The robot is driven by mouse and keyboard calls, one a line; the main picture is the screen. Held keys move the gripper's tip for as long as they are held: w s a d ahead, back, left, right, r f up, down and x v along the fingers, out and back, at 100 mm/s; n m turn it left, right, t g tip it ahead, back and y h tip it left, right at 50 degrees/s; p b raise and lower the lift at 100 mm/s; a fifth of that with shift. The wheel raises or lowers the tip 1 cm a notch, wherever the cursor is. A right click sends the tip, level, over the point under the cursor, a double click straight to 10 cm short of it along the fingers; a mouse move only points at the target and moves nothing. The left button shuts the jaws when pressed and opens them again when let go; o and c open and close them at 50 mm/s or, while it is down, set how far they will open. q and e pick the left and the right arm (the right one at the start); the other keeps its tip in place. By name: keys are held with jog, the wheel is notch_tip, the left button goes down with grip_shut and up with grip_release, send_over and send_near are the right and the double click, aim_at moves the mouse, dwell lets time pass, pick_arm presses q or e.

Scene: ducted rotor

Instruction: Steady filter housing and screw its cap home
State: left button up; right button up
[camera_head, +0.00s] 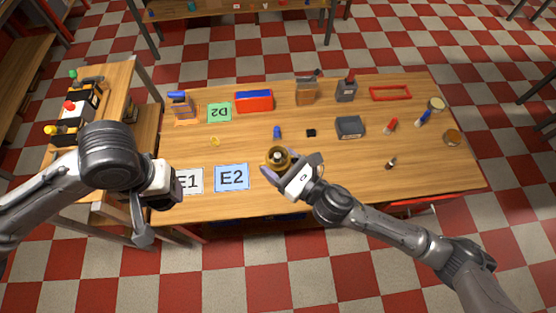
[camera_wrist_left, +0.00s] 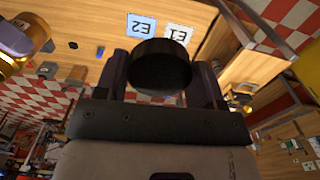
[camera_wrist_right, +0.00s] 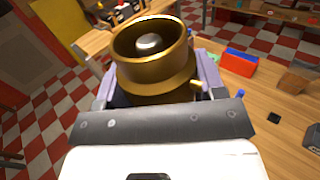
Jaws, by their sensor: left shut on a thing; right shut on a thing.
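My right gripper (camera_head: 287,166) is shut on the brass filter housing (camera_head: 277,155), held above the table's front middle. The right wrist view shows the housing (camera_wrist_right: 152,75) between the fingers, its round mouth open and a pale rounded part inside. My left gripper (camera_head: 143,222) is at the table's left front edge, well left of the housing. In the left wrist view it is shut on a round black cap (camera_wrist_left: 160,66). The cap is hidden in the head view. Cap and housing are apart. The housing also appears at the left wrist view's edge (camera_wrist_left: 22,38).
Plates E1 (camera_head: 189,181) and E2 (camera_head: 232,177) lie flat between the grippers. A red and blue box (camera_head: 254,101), a dark grey box (camera_head: 349,128), a red frame (camera_head: 390,93) and small loose parts lie farther back. A side table (camera_head: 60,150) stands left. The front right tabletop is mostly clear.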

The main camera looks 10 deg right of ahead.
pick_arm(q)
jog(key=w+d+r+m, duration=0.15)
jog(key=d+r, duration=0.35)
jog(key=d, duration=0.6)
jog(key=m, duration=0.2)
send_over(278, 167)
jog(key=s, duration=0.1)
jog(key=w, duration=0.1)
jog(key=w+f, duration=0.1)
jog(key=w, duration=0.1)
jog(key=shift+w+d, duration=0.15)
jog(key=shift+d, duration=0.05)
jog(key=shift+w+m, duration=0.15)
jog(key=shift+m, duration=0.7)
jog(key=shift+f, duration=0.15)
jog(key=shift+f, duration=1.85)
